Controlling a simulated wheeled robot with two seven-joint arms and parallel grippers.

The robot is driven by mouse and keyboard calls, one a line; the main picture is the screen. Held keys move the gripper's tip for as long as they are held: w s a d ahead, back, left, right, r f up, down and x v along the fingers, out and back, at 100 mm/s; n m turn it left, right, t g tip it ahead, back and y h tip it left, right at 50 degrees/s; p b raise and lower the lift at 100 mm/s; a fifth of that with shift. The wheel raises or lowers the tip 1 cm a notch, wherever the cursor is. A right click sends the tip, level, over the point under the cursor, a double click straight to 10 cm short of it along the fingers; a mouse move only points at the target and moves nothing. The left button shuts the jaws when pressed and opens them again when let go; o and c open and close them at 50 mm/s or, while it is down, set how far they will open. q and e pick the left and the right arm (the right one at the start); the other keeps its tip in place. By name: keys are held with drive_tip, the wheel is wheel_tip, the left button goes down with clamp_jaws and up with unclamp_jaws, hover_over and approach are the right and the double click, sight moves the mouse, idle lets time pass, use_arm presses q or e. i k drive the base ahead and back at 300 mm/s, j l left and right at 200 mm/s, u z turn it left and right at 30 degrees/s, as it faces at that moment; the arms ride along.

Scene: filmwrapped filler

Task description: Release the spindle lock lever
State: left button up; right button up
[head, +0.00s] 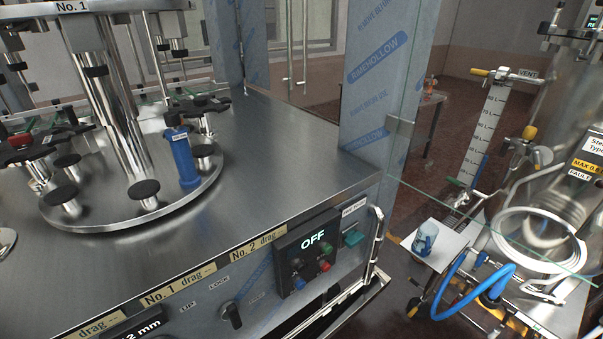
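A small black lever (230,314) sits on the front panel of the steel machine, near the bottom of the head view. It points down and slightly to the right. A label reading "LOCK" (219,282) is above it, and a label reading "UP" is to its left. A further small label to its right is too blurred to read. I cannot tell for sure that this is the spindle lock lever. Neither of my grippers is in view.
The steel machine top (270,150) carries a round turntable (100,222) with black-knobbed clamps and a blue cylinder (182,158). A panel reading "OFF" (312,240) and a vertical handle (376,240) are right of the lever. A glass-sided apparatus with a blue hose (460,275) stands at right.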

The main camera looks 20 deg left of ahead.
sight(232, 310)
drive_tip(key=j+u, duration=0.25)
drive_tip(key=u, duration=0.15)
drive_tip(key=i+j+u, duration=0.1)
drive_tip(key=j+u, duration=0.15)
drive_tip(key=u, duration=0.15)
